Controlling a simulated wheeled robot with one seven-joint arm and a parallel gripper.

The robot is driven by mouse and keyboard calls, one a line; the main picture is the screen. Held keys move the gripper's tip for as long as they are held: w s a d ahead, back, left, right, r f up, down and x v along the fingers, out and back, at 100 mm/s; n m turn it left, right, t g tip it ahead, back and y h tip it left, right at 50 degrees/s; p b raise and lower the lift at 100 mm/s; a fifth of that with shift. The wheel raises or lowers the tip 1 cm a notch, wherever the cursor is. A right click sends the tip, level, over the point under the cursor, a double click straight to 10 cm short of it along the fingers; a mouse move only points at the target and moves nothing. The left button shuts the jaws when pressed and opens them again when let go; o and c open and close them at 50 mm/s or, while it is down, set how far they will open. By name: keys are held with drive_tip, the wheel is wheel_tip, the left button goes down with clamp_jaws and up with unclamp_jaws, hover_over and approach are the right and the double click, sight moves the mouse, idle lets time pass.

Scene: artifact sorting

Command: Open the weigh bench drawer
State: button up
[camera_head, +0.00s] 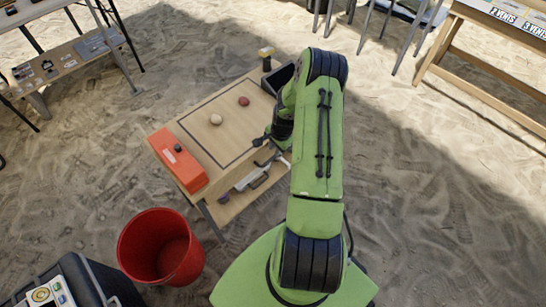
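The weigh bench (185,125) is a small wooden table near the middle of the head view, with a dark square outline on its top. My green arm reaches over its right side. My gripper (268,152) is dark and small, low at the bench's front right edge, partly hidden by my arm. Whether its fingers are open or shut is not clear. Below the top edge there, a grey-white piece with a dark handle-like part (258,180) shows. Whether this belongs to the drawer, and whether the gripper touches it, I cannot tell.
On the bench top are a pale round object (215,119), a reddish one (243,101), an orange box (177,160) and a dark bin (277,78). A red bucket (160,247) stands on the sand in front. Open sand lies to the right.

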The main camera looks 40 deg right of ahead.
sight(273, 157)
drive_tip(key=f, duration=0.1)
drive_tip(key=f+b, duration=0.1)
drive_tip(key=f, duration=0.1)
drive_tip(key=w+f, duration=0.1)
drive_tip(key=f, duration=0.1)
drive_tip(key=shift+f, duration=0.2)
clamp_jaws()
